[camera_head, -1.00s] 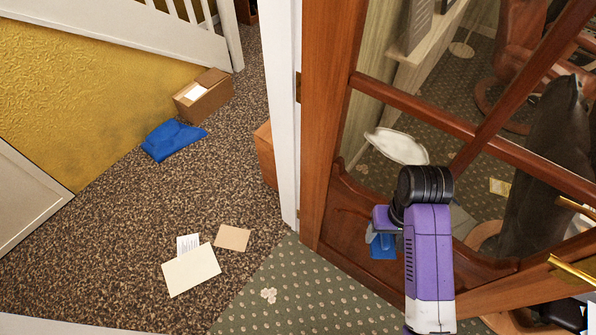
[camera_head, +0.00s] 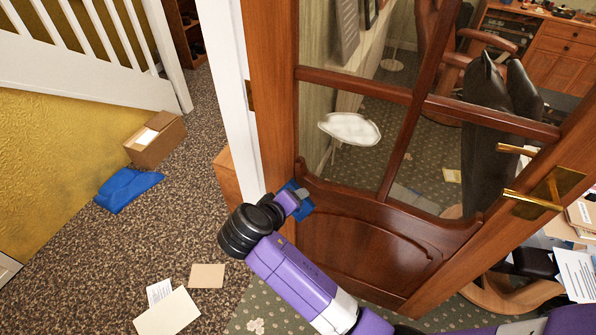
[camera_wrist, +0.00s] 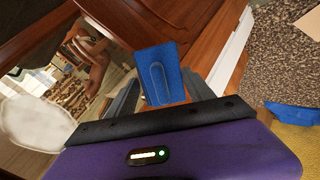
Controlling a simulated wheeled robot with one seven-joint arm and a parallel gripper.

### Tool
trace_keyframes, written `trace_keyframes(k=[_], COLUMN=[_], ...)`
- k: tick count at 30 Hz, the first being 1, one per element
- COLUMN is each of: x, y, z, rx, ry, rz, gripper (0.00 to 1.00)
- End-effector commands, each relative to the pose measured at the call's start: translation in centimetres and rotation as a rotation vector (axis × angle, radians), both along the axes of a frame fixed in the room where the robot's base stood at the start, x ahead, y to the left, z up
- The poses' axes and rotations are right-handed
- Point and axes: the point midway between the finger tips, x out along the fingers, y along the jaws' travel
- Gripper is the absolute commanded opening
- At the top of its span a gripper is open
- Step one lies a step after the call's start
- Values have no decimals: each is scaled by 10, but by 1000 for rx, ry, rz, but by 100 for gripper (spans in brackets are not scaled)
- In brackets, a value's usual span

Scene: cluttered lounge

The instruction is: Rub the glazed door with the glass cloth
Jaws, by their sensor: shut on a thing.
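The glazed door (camera_head: 375,245) has a brown wooden frame with glass panes and a carved lower panel. A white rounded patch (camera_head: 349,128) shows at its lower left pane; it also shows at the left of the wrist view (camera_wrist: 35,122). My gripper (camera_head: 296,197) is shut on the blue glass cloth (camera_head: 306,206), beside the door's left stile, below and left of the patch. In the wrist view the cloth (camera_wrist: 157,62) sticks out flat between the fingers, in front of the wood. I cannot tell whether it touches the door.
A brass handle (camera_head: 545,192) is on the door's right stile. Left of the door, a blue folded thing (camera_head: 127,188), an open cardboard box (camera_head: 155,140) and papers (camera_head: 168,312) lie on the brown carpet. A white post (camera_head: 232,95) stands next to the door's left edge.

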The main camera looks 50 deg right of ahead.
Motion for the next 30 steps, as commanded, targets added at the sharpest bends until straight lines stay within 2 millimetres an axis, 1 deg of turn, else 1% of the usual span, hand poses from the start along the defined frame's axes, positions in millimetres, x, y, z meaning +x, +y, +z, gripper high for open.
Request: trace_keyframes(k=[1,2,5,6,9,12,15,18,20,30], x=[0,1,2,2,1,-1,-2,-2,-1,10], y=[-7,-12,-25,-29,-35,-35,-33,-35,-38,-68], z=[4,11,35,46,74,98,115,122,123,123], rx=[-91,-146,-319,-381,-514,-608,-660,-679,-681,-680], ry=[-26,-45,-104,-126,-175,-211,-231,-237,-238,-237], rz=[-1,-1,-2,-2,5,13,19,20,20,19], gripper=[29,29,29,29,29,29,29,29,29,29])
